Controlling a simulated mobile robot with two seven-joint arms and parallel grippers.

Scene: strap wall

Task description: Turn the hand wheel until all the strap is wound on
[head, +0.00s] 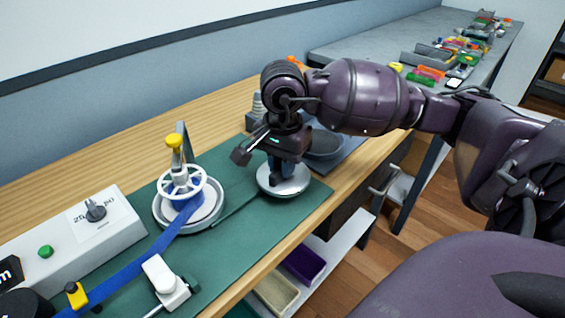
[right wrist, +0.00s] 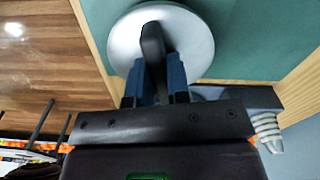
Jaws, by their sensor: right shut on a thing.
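A white spoked hand wheel (head: 181,183) with a yellow knob (head: 174,141) stands on a round grey base on the green mat. A blue strap (head: 135,265) runs from its hub to the lower left, past a yellow clip (head: 75,295). The strap's far end is not clear. My right gripper (head: 281,170) is to the right of the wheel and apart from it. Its blue fingers are shut on a dark upright handle (right wrist: 152,45) above a silver disc (right wrist: 120,55). The disc (head: 290,187) lies on the mat. My left gripper is out of view.
A white control box (head: 125,222) with a dial and a green button stands at the left. A small white device (head: 165,277) is near the mat's front. A grey tray (head: 325,145) lies behind my gripper. Bins are below the bench (head: 95,155).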

